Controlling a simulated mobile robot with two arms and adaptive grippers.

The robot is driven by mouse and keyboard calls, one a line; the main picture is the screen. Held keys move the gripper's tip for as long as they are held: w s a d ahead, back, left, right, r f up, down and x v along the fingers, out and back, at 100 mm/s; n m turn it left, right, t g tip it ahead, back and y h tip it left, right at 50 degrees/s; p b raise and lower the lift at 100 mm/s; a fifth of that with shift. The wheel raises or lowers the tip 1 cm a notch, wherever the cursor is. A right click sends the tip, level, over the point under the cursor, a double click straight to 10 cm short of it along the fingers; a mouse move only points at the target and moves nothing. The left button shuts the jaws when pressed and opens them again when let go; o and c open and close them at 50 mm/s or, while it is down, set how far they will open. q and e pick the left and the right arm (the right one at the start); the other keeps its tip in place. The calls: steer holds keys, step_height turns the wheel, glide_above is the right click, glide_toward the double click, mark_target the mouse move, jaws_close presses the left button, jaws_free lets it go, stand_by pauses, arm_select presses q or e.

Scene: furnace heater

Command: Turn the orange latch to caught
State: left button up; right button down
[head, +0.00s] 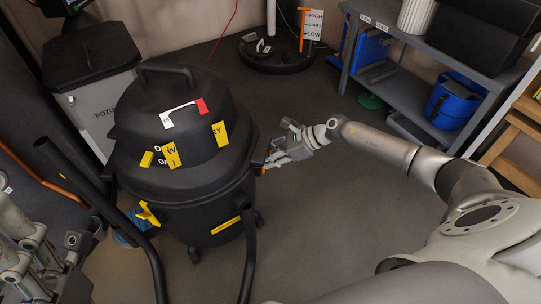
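A black drum-shaped vacuum (185,190) with a domed lid stands left of centre. A small orange part, likely the orange latch (265,169), shows at its right side, mostly covered by my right gripper. My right gripper (272,159) is at that side of the vacuum, with its fingertips against or very close to the orange part. Its finger gap is too small to make out. A yellow latch (148,213) sticks out on the vacuum's left side. My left gripper (76,239) is at the lower left, apart from the latches; its fingers are unclear.
A black hose (150,258) curves down the vacuum's front left. A grey bin (92,75) stands behind it. A shelf (405,90) with a blue bucket (455,101) is at the back right. A round black base (277,60) is at the back. The floor right of the vacuum is clear.

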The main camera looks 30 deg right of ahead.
steer(key=shift+w+a+r, duration=0.3)
steer(key=shift+r, duration=0.25)
steer(key=c, duration=1.2)
jaws_free()
steer(key=shift+a, duration=0.1)
steer(key=shift+f, duration=0.1)
steer(key=shift+d, duration=0.25)
steer(key=v, duration=1.1)
steer(key=shift+s, duration=0.4)
steer(key=shift+d, duration=0.2)
